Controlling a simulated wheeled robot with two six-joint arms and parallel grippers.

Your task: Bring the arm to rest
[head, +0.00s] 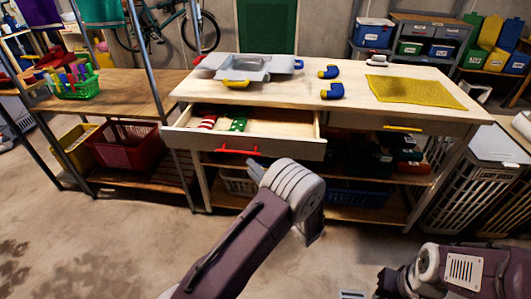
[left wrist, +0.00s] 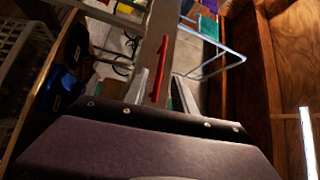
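My left arm reaches up from the bottom of the head view and bends over.
The open drawer holds red-striped (head: 208,122) and green (head: 238,124) items. On the workbench (head: 300,94) are a grey tray-like object (head: 243,68), two blue-and-yellow pieces and a yellow mat (head: 415,91). A white laundry basket (head: 470,180) stands right. The floor in front is clear.

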